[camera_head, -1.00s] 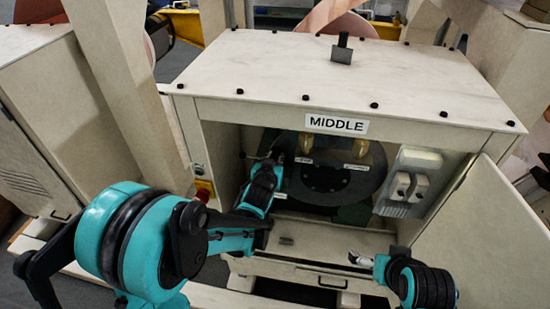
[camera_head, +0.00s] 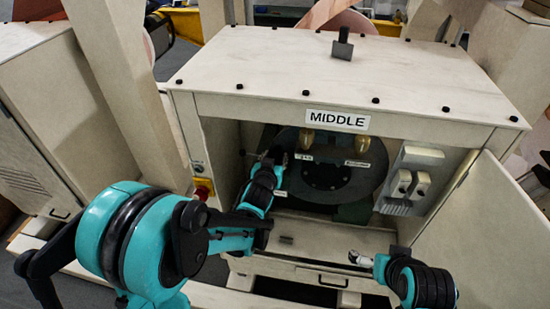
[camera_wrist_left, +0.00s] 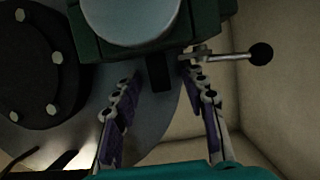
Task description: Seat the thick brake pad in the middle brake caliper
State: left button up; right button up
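The middle caliper, a dark green body (camera_wrist_left: 215,12) with a large pale round face, fills the top of the left wrist view. My left gripper (camera_wrist_left: 160,76) is below it with its fingers spread. A narrow dark block (camera_wrist_left: 158,74) projects from the caliper between the fingertips, with gaps visible on both sides; I cannot tell whether it is the thick brake pad. In the head view my left gripper (camera_head: 276,154) reaches into the cabinet at the disc's left edge, its fingers hard to see. My right gripper (camera_head: 360,259) is low in front of the cabinet, its opening unclear.
The brake disc (camera_head: 349,184) stands inside the cabinet marked MIDDLE (camera_head: 337,120). A lever with a black knob (camera_wrist_left: 261,54) lies right of the fingers. A dark block with a post (camera_head: 342,47) is on the cabinet top. The open door (camera_head: 480,225) bounds the right.

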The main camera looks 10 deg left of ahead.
pick_arm(q)
jog(key=v, duration=1.2)
dwell(0.5)
jog(key=s+a+f+g, duration=0.1)
jog(key=s+a+g, duration=0.1)
jog(key=s, duration=0.7)
jog(key=s+a+f+g, duration=0.2)
jog(key=s+g, duration=0.3)
jog(key=s, duration=0.4)
jog(key=shift+a+f, duration=0.25)
jog(key=shift+a, duration=0.1)
